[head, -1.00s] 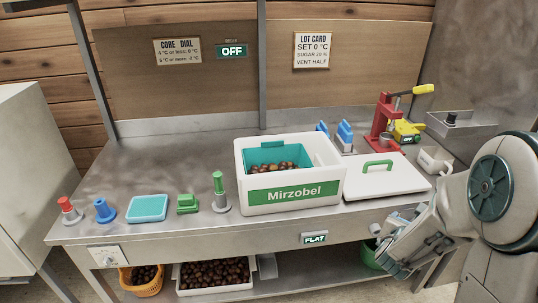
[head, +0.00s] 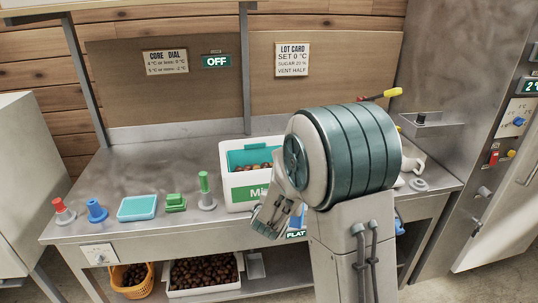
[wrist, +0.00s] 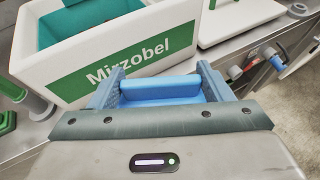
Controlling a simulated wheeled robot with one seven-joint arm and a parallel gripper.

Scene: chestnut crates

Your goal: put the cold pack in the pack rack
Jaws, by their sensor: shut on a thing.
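The cold pack (wrist: 160,88) is a blue block between the fingers of my gripper (wrist: 160,76) in the wrist view. My gripper is shut on it. The pack rack cannot be made out now; my arm covers the area behind and right of the crate, where upright blue pieces showed earlier.
The white Mirzobel crate (head: 234,190) with a teal liner stands on the steel table (head: 120,175). It also shows ahead in the wrist view (wrist: 75,75). A teal tray (head: 138,207), a green block (head: 176,202) and several knobs stand left. A white lid (wrist: 240,18) lies right of the crate.

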